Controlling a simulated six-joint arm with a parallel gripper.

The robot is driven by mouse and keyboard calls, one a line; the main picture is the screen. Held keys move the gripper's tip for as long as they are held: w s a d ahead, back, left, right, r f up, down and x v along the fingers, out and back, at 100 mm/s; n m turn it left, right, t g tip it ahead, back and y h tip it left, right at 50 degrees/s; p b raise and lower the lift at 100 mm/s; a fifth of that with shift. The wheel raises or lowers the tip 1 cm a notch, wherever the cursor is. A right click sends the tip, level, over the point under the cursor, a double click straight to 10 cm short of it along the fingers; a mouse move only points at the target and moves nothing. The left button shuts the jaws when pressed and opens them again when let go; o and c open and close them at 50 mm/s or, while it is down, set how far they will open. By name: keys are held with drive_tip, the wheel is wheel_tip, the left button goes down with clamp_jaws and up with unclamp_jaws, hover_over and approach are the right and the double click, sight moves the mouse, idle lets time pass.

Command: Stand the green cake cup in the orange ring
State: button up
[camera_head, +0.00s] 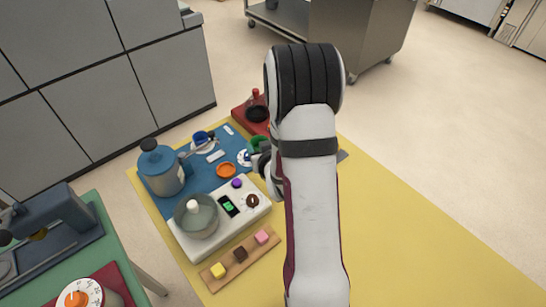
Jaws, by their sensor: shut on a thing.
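The orange ring (226,170) lies flat on the blue mat (202,173), in front of a white patterned piece. The green cake cup (257,142) shows at the right edge of the blue mat, partly hidden by my gripper and arm. My gripper (257,156) is shut on the green cup, to the right of and a little behind the orange ring. The fingertips are small and mostly covered by my arm, so the cup's tilt and its height above the mat cannot be told.
A blue jug (160,170) stands left of the ring. A blue cup (201,136) is behind it. A white scale (220,218) with a bowl and a purple piece (237,183) is in front. A wooden board (241,254) holds small cakes.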

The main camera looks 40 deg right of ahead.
drive_tip(key=w+a+n+y, duration=0.2)
drive_tip(key=w+a+f+n+y, duration=0.1)
drive_tip(key=w+a+n+y, duration=0.1)
drive_tip(key=a+n+y, duration=0.1)
drive_tip(key=w+a+f+n+t+y, duration=0.1)
drive_tip(key=w+a+n+y, duration=0.1)
drive_tip(key=shift+w+a+f+y, duration=0.2)
drive_tip(key=shift+w+a+y, duration=0.05)
drive_tip(key=shift+y, duration=0.15)
drive_tip(key=shift+f, duration=2.55)
drive_tip(key=shift+f, duration=0.25)
drive_tip(key=shift+r, duration=0.75)
drive_tip(key=shift+f, duration=0.7)
drive_tip(key=shift+r, duration=0.7)
drive_tip(key=shift+f, duration=0.85)
